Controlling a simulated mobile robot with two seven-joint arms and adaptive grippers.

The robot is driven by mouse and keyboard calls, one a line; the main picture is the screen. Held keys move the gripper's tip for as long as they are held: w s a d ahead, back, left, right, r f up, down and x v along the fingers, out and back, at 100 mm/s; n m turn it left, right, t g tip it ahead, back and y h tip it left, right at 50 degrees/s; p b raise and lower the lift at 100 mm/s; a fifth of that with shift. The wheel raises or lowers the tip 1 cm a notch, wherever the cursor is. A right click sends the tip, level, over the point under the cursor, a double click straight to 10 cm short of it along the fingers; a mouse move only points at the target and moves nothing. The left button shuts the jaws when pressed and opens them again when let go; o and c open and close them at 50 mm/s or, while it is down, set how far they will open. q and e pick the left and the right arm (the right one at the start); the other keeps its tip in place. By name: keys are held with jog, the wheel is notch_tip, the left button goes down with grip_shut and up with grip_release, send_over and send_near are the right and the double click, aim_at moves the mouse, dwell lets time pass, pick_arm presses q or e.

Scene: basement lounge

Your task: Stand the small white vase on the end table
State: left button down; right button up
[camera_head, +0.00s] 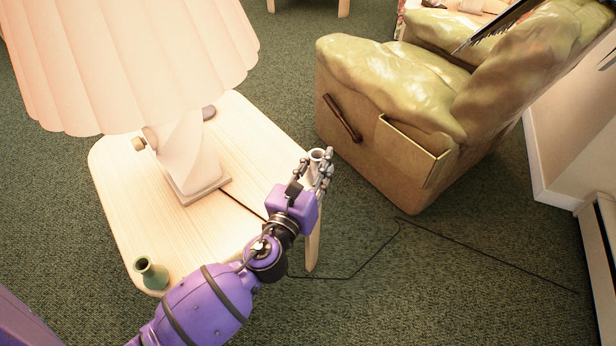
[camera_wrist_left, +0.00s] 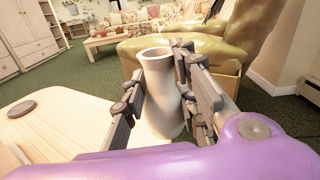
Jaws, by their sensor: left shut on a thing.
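The small white vase (camera_wrist_left: 158,96) is upright between the fingers of my left gripper (camera_wrist_left: 165,95) in the left wrist view. In the head view, my left gripper (camera_head: 313,176) is shut on the vase, and only the vase's mouth and upper part (camera_head: 317,156) show. The gripper is at the right edge of the light wood end table (camera_head: 120,205). The vase's base is hidden, so I cannot tell whether it touches the table. My right gripper is not in view.
A lamp (camera_head: 190,160) with a large pleated shade (camera_head: 130,60) stands on the table. A small green vase (camera_head: 151,272) stands at the front left corner, and a dark round object (camera_head: 209,112) lies behind the lamp. A green armchair (camera_head: 385,110) stands to the right.

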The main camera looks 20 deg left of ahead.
aim_at(310, 165)
pick_arm(q)
jog(key=w+a+f+b, duration=0.1)
jog(key=f+b, duration=0.1)
jog(key=f, duration=0.1)
jog(key=w+a+f+b, duration=0.1)
jog(key=w+f+b, duration=0.1)
jog(key=f, duration=0.1)
jog(key=w+a+f+b, duration=0.2)
jog(key=f, duration=0.1)
jog(key=shift+f, duration=0.35)
jog(key=shift+f+b, duration=0.25)
jog(key=shift+b, duration=0.15)
jog(key=shift+r, duration=0.25)
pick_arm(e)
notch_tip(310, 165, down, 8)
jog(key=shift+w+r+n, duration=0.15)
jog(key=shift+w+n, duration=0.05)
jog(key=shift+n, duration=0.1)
pick_arm(q)
jog(key=shift+f, duration=0.1)
jog(key=c, duration=1.4)
grip_release()
